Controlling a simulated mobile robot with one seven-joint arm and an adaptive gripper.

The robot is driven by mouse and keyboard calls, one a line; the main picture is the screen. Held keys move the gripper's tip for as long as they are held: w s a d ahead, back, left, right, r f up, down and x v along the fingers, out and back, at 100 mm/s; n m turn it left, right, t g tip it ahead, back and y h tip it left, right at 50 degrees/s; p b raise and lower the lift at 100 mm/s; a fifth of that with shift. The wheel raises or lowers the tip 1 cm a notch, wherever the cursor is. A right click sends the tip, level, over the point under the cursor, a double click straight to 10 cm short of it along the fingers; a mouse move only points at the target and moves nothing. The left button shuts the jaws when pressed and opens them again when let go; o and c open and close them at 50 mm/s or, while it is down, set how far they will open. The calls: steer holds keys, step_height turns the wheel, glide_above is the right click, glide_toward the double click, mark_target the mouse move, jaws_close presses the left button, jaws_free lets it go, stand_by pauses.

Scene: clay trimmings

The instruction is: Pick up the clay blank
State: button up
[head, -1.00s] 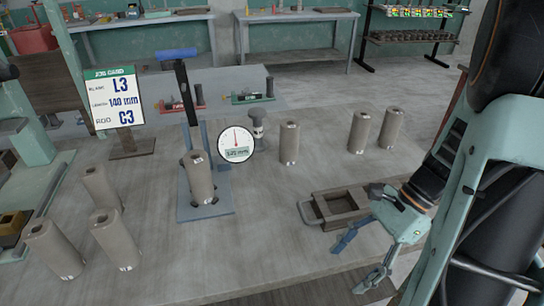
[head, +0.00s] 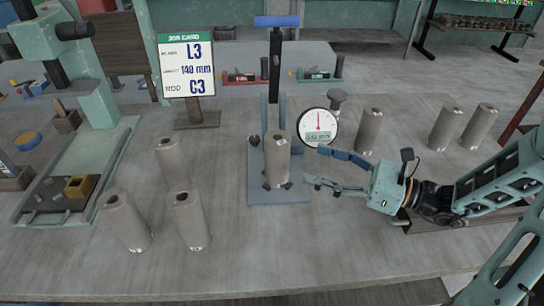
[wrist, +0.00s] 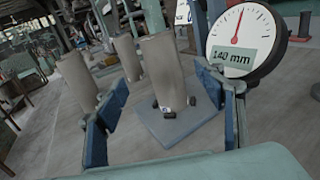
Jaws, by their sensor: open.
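A grey-brown cylindrical clay blank (head: 277,160) stands upright on the blue gauge stand (head: 262,192), between small dark stops; it also shows in the wrist view (wrist: 163,70). The dial gauge (wrist: 247,40) beside it reads 140 mm in the wrist view. The job card (head: 187,68) says L3, 140 mm, C3. My gripper (head: 314,167) is open and empty, just right of the stand, its fingers pointing at the blank. In the wrist view the blue fingers flank the blank from the near side, apart from it.
Three more blanks stand at left, one of them here (head: 188,218), and three at right, one of them here (head: 368,130). A green press (head: 108,110) is at far left. A brown tray (head: 410,224) lies partly hidden under my arm. The front tabletop is clear.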

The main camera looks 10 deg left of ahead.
mark_target(289, 150)
steer(key=x, duration=0.5)
steer(key=shift+w+a, duration=0.1)
steer(key=shift+a, duration=0.05)
steer(key=shift+r+b+x, duration=0.2)
steer(key=shift+b+x, duration=0.05)
steer(key=shift+x, duration=1.1)
steer(key=shift+r+b+x, duration=0.15)
steer(key=shift+b+x, duration=0.05)
steer(key=shift+x, duration=1.15)
steer(key=shift+w, duration=0.1)
steer(key=shift+c, duration=0.6)
steer(key=c, duration=1.5)
jaws_close()
steer(key=shift+r, duration=0.15)
